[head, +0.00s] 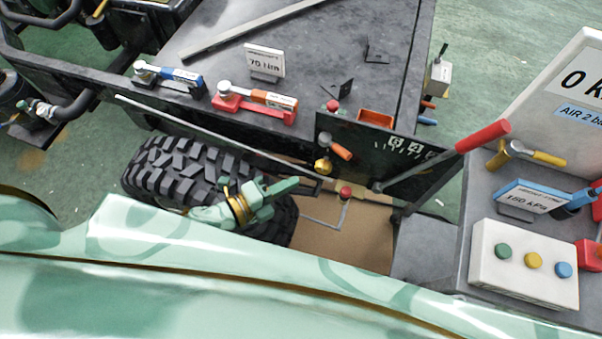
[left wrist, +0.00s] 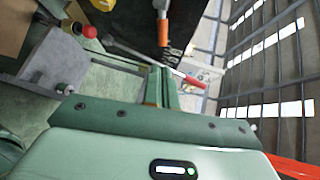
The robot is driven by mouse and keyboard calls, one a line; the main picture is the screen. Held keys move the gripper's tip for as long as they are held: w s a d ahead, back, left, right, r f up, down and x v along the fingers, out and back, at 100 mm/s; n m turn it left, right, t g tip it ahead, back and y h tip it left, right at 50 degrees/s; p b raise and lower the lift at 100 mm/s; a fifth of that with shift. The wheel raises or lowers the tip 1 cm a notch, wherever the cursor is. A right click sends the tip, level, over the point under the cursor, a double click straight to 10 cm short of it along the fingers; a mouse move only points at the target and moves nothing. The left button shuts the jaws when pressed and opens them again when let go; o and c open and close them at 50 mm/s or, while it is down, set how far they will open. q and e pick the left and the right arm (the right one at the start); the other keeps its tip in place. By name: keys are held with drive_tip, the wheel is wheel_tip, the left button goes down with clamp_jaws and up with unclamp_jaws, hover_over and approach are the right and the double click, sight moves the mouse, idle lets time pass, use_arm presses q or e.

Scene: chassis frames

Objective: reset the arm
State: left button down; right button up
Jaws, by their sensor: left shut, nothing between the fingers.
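My left gripper (head: 286,186), pale green with a yellow band at its wrist, hangs over the black knobbly tyre (head: 190,172) in the head view. Its fingers are shut with nothing between them and point right, towards the dark panel. In the left wrist view the closed fingers (left wrist: 160,85) point away from the camera, with a red-handled lever (left wrist: 190,80) beyond them. I cannot tell whether the gripper touches the tyre. My right gripper does not show in either view.
A dark bench (head: 320,45) at the back holds a blue torque wrench (head: 170,76) and a red one (head: 255,100). The red-handled lever (head: 485,135) rises beside the dark panel (head: 365,150). A white box with coloured buttons (head: 520,285) stands at right.

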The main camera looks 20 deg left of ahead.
use_arm(q)
drive_tip(key=shift+s+a+r, duration=0.1)
drive_tip(key=shift+s+a, duration=0.15)
drive_tip(key=shift+s, duration=0.1)
idle(0.4)
